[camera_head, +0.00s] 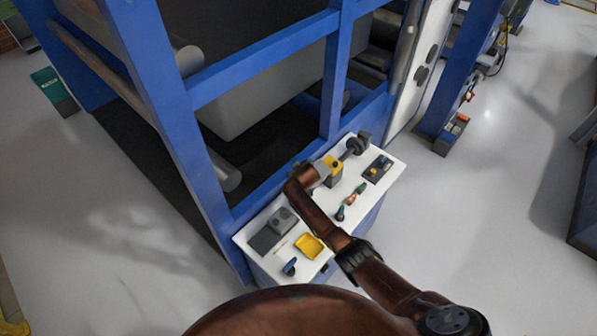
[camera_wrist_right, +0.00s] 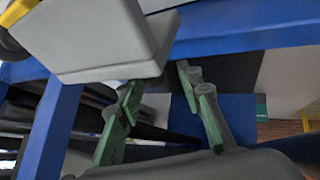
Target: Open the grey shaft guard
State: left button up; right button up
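A light grey box-shaped cover (camera_wrist_right: 95,40), which looks like the shaft guard, fills the upper left of the right wrist view. A yellow part (camera_wrist_right: 12,38) shows beside it at the corner. My right gripper (camera_wrist_right: 160,80) is open, its green fingers apart next to the cover's lower right corner. I cannot tell whether a fingertip touches it. In the head view my right arm reaches over the white bench, beside a yellow-and-grey block (camera_head: 334,168); my arm hides the gripper there. My left gripper is not in view.
A blue machine frame (camera_head: 265,57) with rollers stands behind. Open floor lies to the right.

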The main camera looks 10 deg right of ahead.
jog(key=v, duration=1.1)
jog(key=shift+d, duration=0.15)
